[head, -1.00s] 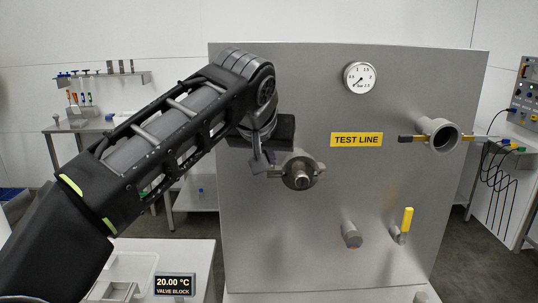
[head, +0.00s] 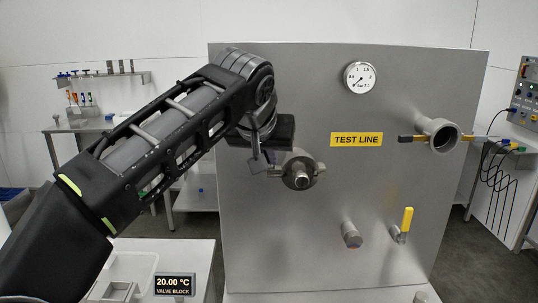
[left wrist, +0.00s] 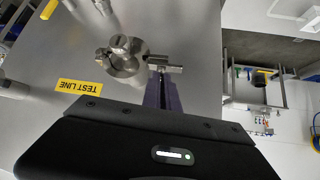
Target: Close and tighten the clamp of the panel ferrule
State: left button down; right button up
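The panel ferrule (head: 301,176) is a round metal fitting on the grey panel, with a metal clamp around it. The clamp also shows in the left wrist view (left wrist: 122,58), with a short bar-shaped nut (left wrist: 166,68) jutting from its side. My left gripper (head: 262,164) is at the left side of the clamp. In the left wrist view its fingers (left wrist: 162,82) are close together with a narrow dark gap, tips right at the nut. I cannot tell whether they grip it or only touch it. My right gripper is out of view.
The panel carries a gauge (head: 360,78), a TEST LINE label (head: 356,139), a large side port (head: 438,135), a capped stub (head: 351,235) and a yellow-handled valve (head: 406,222). A valve block display (head: 174,285) stands at lower left. The space before the panel's right half is clear.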

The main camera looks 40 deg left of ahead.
pick_arm(q)
jog(key=shift+a+r+m+h+p, duration=0.1)
jog(key=shift+a+m+h+p, duration=0.5)
jog(key=shift+m+h, duration=1)
jog(key=shift+a+f+m+h+p, duration=0.1)
jog(key=shift+a+m+h+p, duration=0.15)
jog(key=shift+m+h+p, duration=1.35)
jog(key=shift+a+r+m+h+p, duration=0.15)
jog(key=shift+a+m+h, duration=0.5)
jog(key=shift+m, duration=1.65)
jog(key=shift+w+d+g+h, duration=0.1)
jog(key=shift+d+g+h, duration=0.15)
jog(key=shift+g+h, duration=0.1)
jog(key=c, duration=1.9)
grip_release()
